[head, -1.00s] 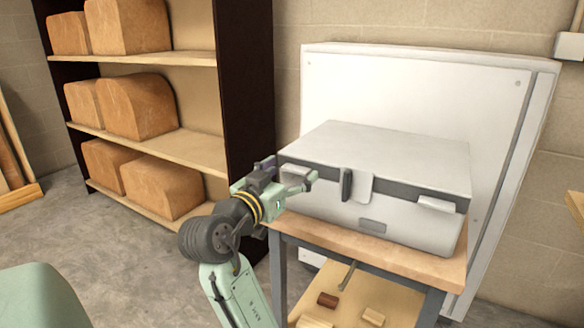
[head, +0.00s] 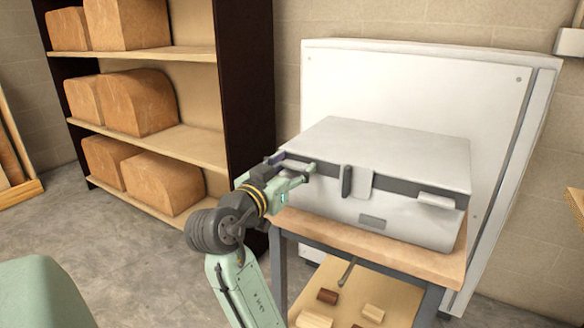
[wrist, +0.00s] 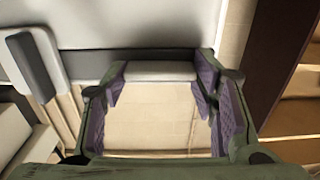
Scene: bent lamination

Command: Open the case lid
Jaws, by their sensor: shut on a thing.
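A pale grey case (head: 410,212) stands on a small wooden-topped table. Its flat lid (head: 395,150) has a dark band along the front edge, a pale middle clasp (head: 358,185) with a dark handle (head: 346,181), and a white tab (head: 437,200) at the right. My gripper (head: 294,163) is at the front left corner of the lid, its fingers on either side of a pale tab. The wrist view shows this pale tab (wrist: 160,70) between the purple-padded fingers. The lid looks down or nearly so; I cannot see any clear gap.
The table top (head: 420,262) has a narrow bare strip before the case. Its lower shelf holds several small blocks (head: 373,313). A white panel (head: 410,90) stands close behind. A dark-sided shelf unit (head: 245,90) with brown rounded blocks stands left, with open floor before it.

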